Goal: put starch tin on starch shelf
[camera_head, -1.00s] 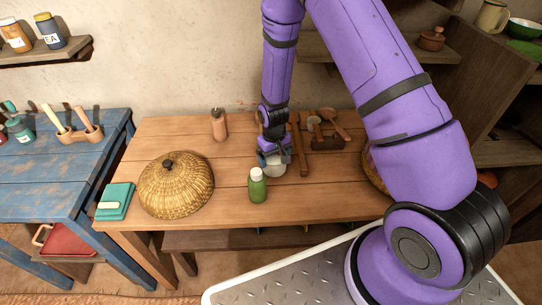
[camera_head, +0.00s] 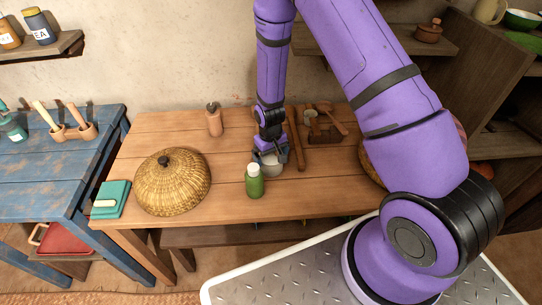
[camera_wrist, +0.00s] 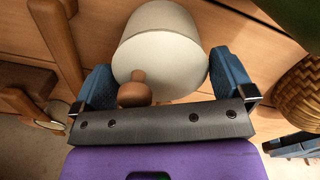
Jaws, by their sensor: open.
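A whitish round container (camera_head: 272,169) stands on the wooden table behind a green bottle; no label on it can be read, so I cannot confirm it is the starch tin. In the wrist view the pale cylinder (camera_wrist: 160,55) with a brown knob lies between my blue fingers. My gripper (camera_head: 270,156) is open around it, and the wrist view also shows my gripper (camera_wrist: 162,75) with fingers on both sides. A wall shelf (camera_head: 50,48) with labelled jars is at the upper left, and another shelf (camera_head: 385,42) is behind my arm. Which is the starch shelf I cannot tell.
The green bottle (camera_head: 254,182) stands close in front of my gripper. A woven dome (camera_head: 172,185), a teal box (camera_head: 110,200) and a brown bottle (camera_head: 214,120) are to the left. The front middle of the table is clear.

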